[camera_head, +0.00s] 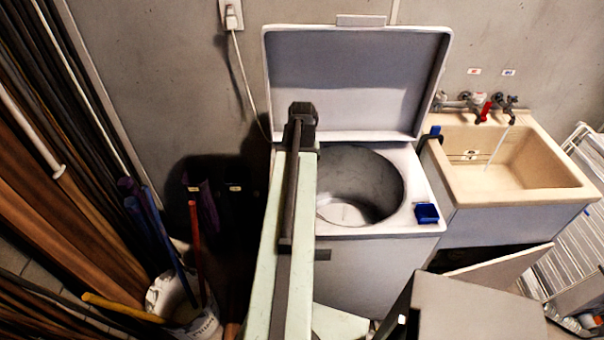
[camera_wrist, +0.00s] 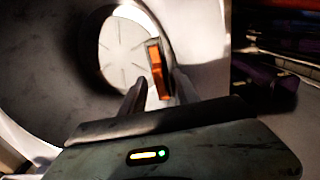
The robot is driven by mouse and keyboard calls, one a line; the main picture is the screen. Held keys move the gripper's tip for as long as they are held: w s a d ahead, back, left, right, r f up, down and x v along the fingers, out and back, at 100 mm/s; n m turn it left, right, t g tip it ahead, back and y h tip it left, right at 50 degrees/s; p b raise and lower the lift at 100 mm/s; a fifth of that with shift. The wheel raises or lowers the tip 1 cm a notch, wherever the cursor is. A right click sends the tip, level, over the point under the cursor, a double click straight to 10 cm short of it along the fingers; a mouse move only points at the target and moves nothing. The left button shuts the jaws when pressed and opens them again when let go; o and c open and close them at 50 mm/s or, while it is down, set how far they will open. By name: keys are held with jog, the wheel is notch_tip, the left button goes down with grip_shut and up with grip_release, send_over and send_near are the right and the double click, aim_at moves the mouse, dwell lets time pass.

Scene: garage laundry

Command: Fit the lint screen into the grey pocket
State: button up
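The lint screen (camera_wrist: 155,68) shows in the wrist view as a narrow piece with an orange frame and a dark middle. It stands between the fingers of my gripper (camera_wrist: 160,88), which looks shut on it. The screen's far end points into the washer's round tub (camera_wrist: 70,75), whose pale bottom (camera_wrist: 125,50) shows beyond. In the head view the grey tub (camera_head: 376,170) is open, and my arm covers its left side. My gripper and the screen are hidden there. I cannot make out the grey pocket in either view.
The washer's lid (camera_head: 350,80) stands open at the back. A blue holder (camera_head: 427,213) sits on the washer's front right corner. A beige sink (camera_head: 500,178) is at right. A white bucket (camera_head: 180,300) with poles stands at left. A grey box (camera_head: 475,310) is in front.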

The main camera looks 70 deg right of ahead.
notch_tip(320, 180, up, 8)
jog(key=p, duration=0.8)
jog(key=shift+f, duration=0.1)
jog(key=w+a+n, duration=0.3)
jog(key=w+a, duration=0.6)
jog(key=w, duration=0.4)
jog(key=w+a+n, duration=0.3)
jog(key=w+a, duration=0.6)
jog(key=w, duration=0.5)
jog(key=w+a+n, duration=0.2)
jog(key=w+a, duration=0.3)
jog(key=a, duration=0.5)
jog(key=w+a+n, duration=0.3)
jog(key=w+a, duration=0.2)
jog(key=a, duration=0.4)
jog(key=a+n, duration=0.3)
jog(key=a, duration=1.8)
jog(key=shift+s, duration=0.4)
